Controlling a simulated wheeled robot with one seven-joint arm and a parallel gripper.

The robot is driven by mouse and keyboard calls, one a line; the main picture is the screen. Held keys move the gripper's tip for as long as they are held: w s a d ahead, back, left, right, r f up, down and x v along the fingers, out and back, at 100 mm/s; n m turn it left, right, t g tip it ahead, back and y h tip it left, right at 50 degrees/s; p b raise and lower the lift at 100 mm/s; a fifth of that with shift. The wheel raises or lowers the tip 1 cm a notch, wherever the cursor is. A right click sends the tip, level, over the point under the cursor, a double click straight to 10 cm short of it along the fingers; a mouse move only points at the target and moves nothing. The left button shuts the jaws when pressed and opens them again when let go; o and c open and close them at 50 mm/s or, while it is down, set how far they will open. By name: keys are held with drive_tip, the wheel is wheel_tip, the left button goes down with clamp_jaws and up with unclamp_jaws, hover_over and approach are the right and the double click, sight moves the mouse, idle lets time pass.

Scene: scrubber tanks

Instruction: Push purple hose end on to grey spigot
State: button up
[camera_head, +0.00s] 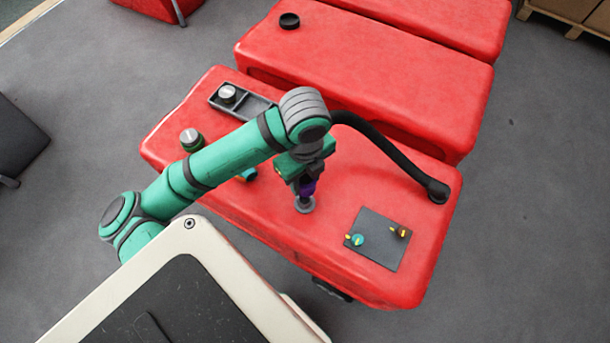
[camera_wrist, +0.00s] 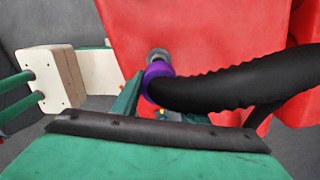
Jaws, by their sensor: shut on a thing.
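The purple hose end (camera_head: 307,187) is the collar at the tip of a thick black hose (camera_head: 385,143). My gripper (camera_head: 305,185) is shut on this collar and points down over the red tank (camera_head: 262,208). The purple collar also shows in the wrist view (camera_wrist: 157,76), with the ribbed black hose running off to the right. The grey spigot (camera_head: 304,205) stands on the tank top directly below the collar. In the wrist view the spigot (camera_wrist: 156,55) shows just beyond the collar's rim. I cannot tell whether the collar is touching it or around it.
The hose's other end joins a black fitting (camera_head: 437,191) on the tank's right. A dark plate (camera_head: 377,238) with small valves lies front right. A grey tray (camera_head: 240,101) and a silver-capped fitting (camera_head: 191,139) are at the left. More red tanks (camera_head: 370,75) stand behind.

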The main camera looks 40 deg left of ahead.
sight(305, 199)
drive_tip(key=shift+s+a+f, duration=0.1)
drive_tip(key=shift+s+f, duration=0.05)
drive_tip(key=shift+f, duration=3.65)
drive_tip(key=shift+d, duration=0.2)
drive_tip(key=shift+f, duration=1)
drive_tip(key=shift+f, duration=0.65)
